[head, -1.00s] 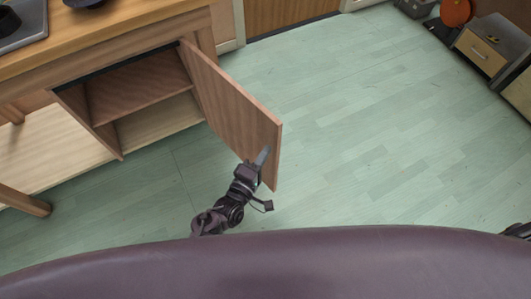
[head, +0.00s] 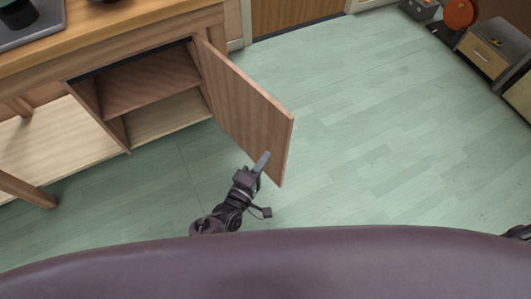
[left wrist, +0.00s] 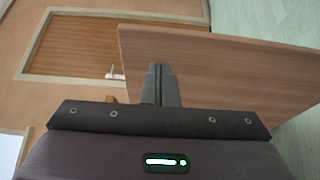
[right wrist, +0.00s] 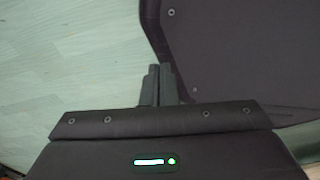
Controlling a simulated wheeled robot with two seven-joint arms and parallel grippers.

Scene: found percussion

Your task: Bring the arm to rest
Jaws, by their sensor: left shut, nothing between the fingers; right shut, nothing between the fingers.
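My left gripper (head: 262,161) is shut and empty. It is close to the lower outer corner of the open wooden cabinet door (head: 246,105); I cannot tell whether it touches the door. In the left wrist view the shut fingers (left wrist: 160,84) stand in front of the door panel (left wrist: 220,70). My right gripper (right wrist: 158,84) is shut and empty in the right wrist view, with pale floor to its left and a dark panel of my own body to its right. In the head view only a dark bit of the right arm shows at the right edge.
The open cabinet (head: 145,78) under the wooden counter (head: 130,30) has an empty shelf. A small grey cabinet with a drawer (head: 487,55) stands at the upper right, near an orange round thing (head: 461,13). The green floor (head: 390,130) between is clear.

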